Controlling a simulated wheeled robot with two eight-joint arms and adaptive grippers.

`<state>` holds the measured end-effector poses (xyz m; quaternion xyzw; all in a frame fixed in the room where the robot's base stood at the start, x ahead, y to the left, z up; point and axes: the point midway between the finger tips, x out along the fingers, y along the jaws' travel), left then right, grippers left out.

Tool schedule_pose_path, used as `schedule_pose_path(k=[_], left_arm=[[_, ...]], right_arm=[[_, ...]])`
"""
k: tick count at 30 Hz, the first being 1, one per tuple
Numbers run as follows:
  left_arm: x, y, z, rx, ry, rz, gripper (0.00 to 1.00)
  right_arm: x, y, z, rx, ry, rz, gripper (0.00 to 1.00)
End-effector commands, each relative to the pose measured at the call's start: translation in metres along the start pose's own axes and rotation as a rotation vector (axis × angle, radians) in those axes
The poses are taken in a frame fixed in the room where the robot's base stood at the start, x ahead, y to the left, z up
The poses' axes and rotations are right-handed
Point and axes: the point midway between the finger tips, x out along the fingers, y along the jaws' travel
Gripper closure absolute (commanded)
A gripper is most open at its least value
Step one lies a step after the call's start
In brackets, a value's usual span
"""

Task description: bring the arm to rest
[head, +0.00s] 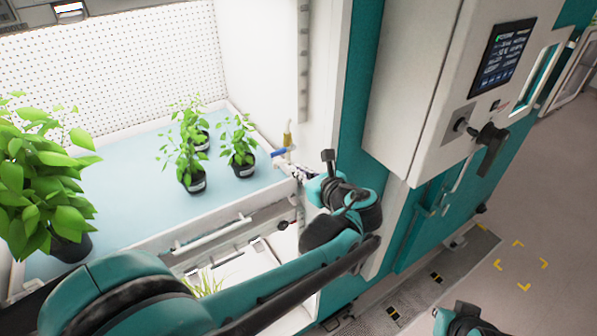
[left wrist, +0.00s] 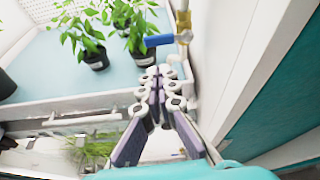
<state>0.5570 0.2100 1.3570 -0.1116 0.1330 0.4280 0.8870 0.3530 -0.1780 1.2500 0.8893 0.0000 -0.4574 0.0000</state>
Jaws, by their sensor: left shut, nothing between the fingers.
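My left arm (head: 330,225) reaches across the front of the open growth chamber. My left gripper (head: 297,173) is at the chamber's right front corner, small and partly hidden by the wrist. In the left wrist view the gripper (left wrist: 160,75) is shut with nothing held. Its fingertips are just below a blue valve handle (left wrist: 158,40) on a brass valve (left wrist: 184,25); I cannot tell whether they touch. The blue handle (head: 278,153) also shows in the head view. My right gripper is not in view; only a teal part of mine shows at the bottom right.
Several potted plants stand on the pale blue tray (head: 120,205), including a large one (head: 45,180) at left. Grass (head: 205,283) grows in a lower compartment. A control box with a screen (head: 502,55) and a dark handle (head: 487,140) stands at right. Grey floor (head: 555,215) is clear.

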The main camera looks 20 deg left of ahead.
Motion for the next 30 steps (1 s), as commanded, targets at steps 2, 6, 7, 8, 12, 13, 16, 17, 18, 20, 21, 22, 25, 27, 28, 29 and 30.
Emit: schedule_pose_path(k=[2, 6, 7, 8, 12, 13, 16, 17, 18, 20, 21, 22, 25, 27, 28, 29, 30], left_arm=[[0.0, 0.0, 0.0, 0.0, 0.0, 0.0, 1.0], [0.0, 0.0, -0.001, 0.0, 0.0, 0.0, 1.0], [0.0, 0.0, -0.001, 0.0, 0.001, 0.0, 1.0], [0.0, 0.0, -0.001, -0.001, 0.001, 0.0, 1.0], [0.005, 0.014, -0.018, -0.087, 0.048, 0.002, 1.0], [0.008, 0.021, -0.027, -0.135, 0.073, 0.005, 1.0], [0.016, 0.054, -0.072, -0.392, 0.201, 0.032, 1.0], [0.017, 0.066, -0.09, -0.492, 0.248, 0.047, 1.0], [0.017, 0.082, -0.115, -0.638, 0.315, 0.074, 1.0], [0.015, 0.104, -0.153, -0.871, 0.415, 0.129, 1.0], [0.011, 0.117, -0.177, -1.029, 0.477, 0.173, 1.0], [0.008, 0.126, -0.195, -1.146, 0.522, 0.211, 1.0], [-0.005, 0.148, -0.25, -1.525, 0.658, 0.355, 1.0], [-0.015, 0.158, -0.281, -1.757, 0.732, 0.463, 1.0], [-0.019, 0.161, -0.293, -1.843, 0.758, 0.508, 1.0], [-0.023, 0.163, -0.302, -1.923, 0.782, 0.55, 1.0], [-0.027, 0.166, -0.313, -2.014, 0.808, 0.603, 1.0]], right_arm=[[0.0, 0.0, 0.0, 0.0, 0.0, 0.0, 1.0], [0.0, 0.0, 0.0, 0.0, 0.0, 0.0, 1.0], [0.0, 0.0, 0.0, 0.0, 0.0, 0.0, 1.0], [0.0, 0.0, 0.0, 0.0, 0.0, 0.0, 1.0], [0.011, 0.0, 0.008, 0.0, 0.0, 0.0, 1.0], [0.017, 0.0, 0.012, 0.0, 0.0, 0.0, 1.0], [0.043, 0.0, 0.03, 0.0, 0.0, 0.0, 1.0], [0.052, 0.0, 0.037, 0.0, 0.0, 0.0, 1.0], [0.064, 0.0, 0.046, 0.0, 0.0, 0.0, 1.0], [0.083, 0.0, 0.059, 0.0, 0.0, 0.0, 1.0], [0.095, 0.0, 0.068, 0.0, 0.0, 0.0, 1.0], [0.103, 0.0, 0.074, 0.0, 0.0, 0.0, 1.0], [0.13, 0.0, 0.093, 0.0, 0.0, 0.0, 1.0], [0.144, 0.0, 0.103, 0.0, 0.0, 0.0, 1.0], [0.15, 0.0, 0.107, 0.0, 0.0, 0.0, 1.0], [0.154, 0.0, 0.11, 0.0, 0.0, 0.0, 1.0], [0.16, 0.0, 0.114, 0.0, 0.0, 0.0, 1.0]])
